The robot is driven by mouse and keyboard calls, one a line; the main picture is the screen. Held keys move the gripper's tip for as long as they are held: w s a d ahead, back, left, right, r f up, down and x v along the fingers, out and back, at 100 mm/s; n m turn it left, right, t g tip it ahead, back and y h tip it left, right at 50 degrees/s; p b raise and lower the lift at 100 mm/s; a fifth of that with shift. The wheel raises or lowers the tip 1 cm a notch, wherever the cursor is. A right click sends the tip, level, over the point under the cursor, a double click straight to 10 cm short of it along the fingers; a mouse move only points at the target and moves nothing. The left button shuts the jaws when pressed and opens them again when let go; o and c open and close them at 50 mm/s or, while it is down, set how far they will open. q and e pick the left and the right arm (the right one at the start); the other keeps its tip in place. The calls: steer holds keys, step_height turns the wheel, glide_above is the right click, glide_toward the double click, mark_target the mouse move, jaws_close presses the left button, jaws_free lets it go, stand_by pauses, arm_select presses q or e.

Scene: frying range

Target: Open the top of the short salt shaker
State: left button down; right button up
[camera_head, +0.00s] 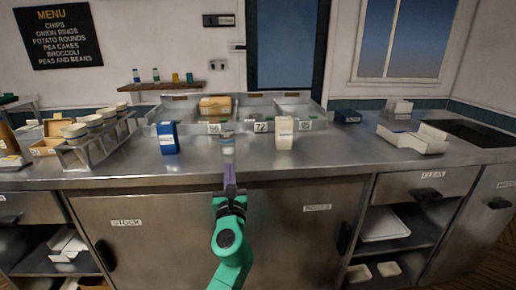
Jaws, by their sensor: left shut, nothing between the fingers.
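A small pale shaker (228,149) stands near the front of the steel counter, between a blue box and a white box. Its grey top shows at its upper end; whether it is open or closed is too small to tell. My left gripper (230,172), on a green arm, reaches up from the bottom with its purple fingers shut and empty. Its fingertips are just in front of the shaker's lower part and hide a little of it; I cannot tell whether they touch. My right gripper is not in view.
A blue box (168,138) stands left of the shaker and a white box (284,133) right of it. Fryer basins are behind. A wall shelf (161,86) holds several small bottles.

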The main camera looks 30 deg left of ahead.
mark_target(227, 140)
arm_select(q)
steer(key=x, duration=0.6)
steer(key=shift+s+a+r+p, duration=0.1)
steer(key=shift+a+r+p, duration=0.25)
steer(key=shift+a+r, duration=0.1)
steer(key=x, duration=0.4)
steer(key=shift+w+a+f, duration=0.25)
steer(key=shift+a+f, duration=0.05)
steer(key=shift+d+r, duration=0.1)
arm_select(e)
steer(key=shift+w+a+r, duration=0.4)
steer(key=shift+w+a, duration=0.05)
